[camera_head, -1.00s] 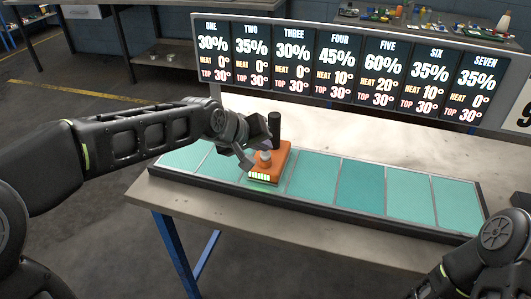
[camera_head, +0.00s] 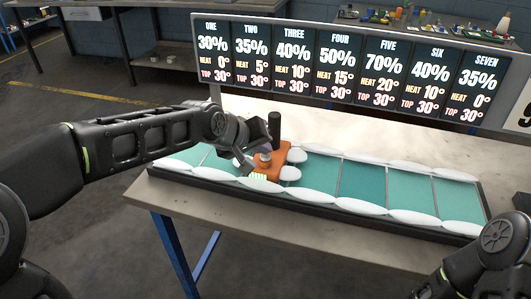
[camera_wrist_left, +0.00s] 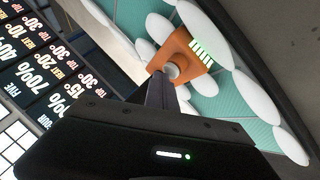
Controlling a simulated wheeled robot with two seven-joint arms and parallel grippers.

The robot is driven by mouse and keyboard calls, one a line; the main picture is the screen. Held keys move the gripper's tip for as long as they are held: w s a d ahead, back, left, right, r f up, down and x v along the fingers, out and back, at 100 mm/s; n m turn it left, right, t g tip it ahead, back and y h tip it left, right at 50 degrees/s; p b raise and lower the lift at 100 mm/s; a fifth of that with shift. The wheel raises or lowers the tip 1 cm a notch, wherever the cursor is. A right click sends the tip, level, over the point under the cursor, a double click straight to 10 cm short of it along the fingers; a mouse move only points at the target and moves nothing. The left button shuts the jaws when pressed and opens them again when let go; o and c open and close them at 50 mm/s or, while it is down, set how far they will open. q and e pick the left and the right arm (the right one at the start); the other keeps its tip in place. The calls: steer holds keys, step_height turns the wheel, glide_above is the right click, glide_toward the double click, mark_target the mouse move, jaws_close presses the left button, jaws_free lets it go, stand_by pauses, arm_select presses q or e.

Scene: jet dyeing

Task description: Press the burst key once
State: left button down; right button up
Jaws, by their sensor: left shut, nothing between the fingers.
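An orange handset (camera_head: 271,161) with a grey round key (camera_head: 264,156), a black upright post and a green lit bar stands on the third panel of the teal strip (camera_head: 362,184). My left gripper (camera_head: 248,164) is shut and empty, its fingertips at the handset's left side near the key. In the left wrist view the shut fingers (camera_wrist_left: 163,92) reach to the round key (camera_wrist_left: 172,71) on the orange handset (camera_wrist_left: 183,53); whether they touch it I cannot tell. My right arm shows at the lower right; its gripper is out of view.
White puffs (camera_head: 364,207) line both long edges of the strip. The display board (camera_head: 345,65) behind lists seven columns of percentages, heat and top values. The bench front (camera_head: 290,228) is bare. Another bench with small items stands at the back right.

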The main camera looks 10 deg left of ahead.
mark_target(263, 157)
arm_select(q)
steer(key=shift+r+p, duration=0.65)
steer(key=shift+r, duration=0.3)
steer(key=shift+r+p, duration=1.65)
steer(key=shift+r, duration=0.9)
